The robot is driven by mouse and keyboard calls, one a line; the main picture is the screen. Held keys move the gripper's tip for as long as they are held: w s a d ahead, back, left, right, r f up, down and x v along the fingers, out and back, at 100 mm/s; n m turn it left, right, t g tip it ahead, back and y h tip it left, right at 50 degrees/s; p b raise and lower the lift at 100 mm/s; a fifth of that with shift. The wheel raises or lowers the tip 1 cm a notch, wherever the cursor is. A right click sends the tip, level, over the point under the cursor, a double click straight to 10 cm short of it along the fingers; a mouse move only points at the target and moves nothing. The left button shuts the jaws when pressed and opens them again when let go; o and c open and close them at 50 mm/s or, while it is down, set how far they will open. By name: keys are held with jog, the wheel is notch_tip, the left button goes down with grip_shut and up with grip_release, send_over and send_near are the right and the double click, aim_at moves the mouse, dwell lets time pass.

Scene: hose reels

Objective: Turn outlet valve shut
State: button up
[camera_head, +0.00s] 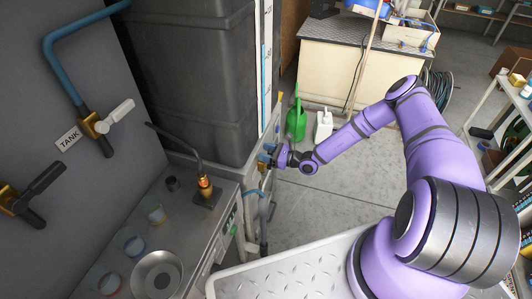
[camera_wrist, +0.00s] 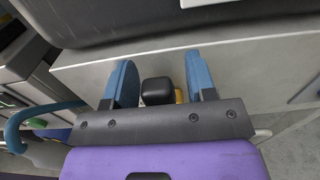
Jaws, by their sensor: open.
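My gripper (camera_head: 266,155) is at the end of my outstretched purple arm, by the right side of the bench below the dark tank. In the wrist view my gripper (camera_wrist: 161,78) is open, with its two blue fingers apart. A black valve handle (camera_wrist: 157,92) is between the fingers, with a gap on both sides. A bit of brass valve body (camera_wrist: 179,96) shows beside the handle, close to the right finger. In the head view my gripper largely hides this valve, so its handle angle cannot be told.
A brass valve with a white handle (camera_head: 117,115) is on the wall by the TANK label; a black-handled valve (camera_head: 40,188) is at far left. A blue hose (camera_head: 263,207) hangs below my gripper. A green watering can (camera_head: 296,122) stands on the floor beyond.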

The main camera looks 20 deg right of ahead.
jog(key=shift+c, duration=0.5)
grip_shut()
